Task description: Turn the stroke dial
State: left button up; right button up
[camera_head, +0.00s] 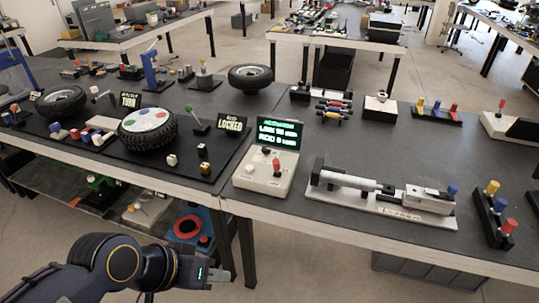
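A pale control box (262,184) stands near the front edge of the table, right of the middle seam. A small screen with green text (278,134) rises at its back. A dark red knob (277,164) stands up on the box's top, and a smaller pale knob (249,169) sits to its left. I cannot tell from markings which is the stroke dial. My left gripper (226,276) is low in front of the table, below and apart from the box. Its fingers are too small and edge-on to show a gap. My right gripper is out of view.
A grey rod device (345,180) on a white plate (340,205) stands right of the box. A wheel (148,128) on a dark board and a "LOCKED" sign (232,124) are to the left. The table's front edge (300,228) lies between my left gripper and the box.

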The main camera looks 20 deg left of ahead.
aim_at(266, 150)
jog(key=i+j+u, duration=0.25)
jog(key=i+j, duration=0.4)
jog(key=j, duration=0.2)
jog(key=i+j+u, duration=0.25)
jog(key=i+j, duration=0.45)
jog(key=j, duration=0.05)
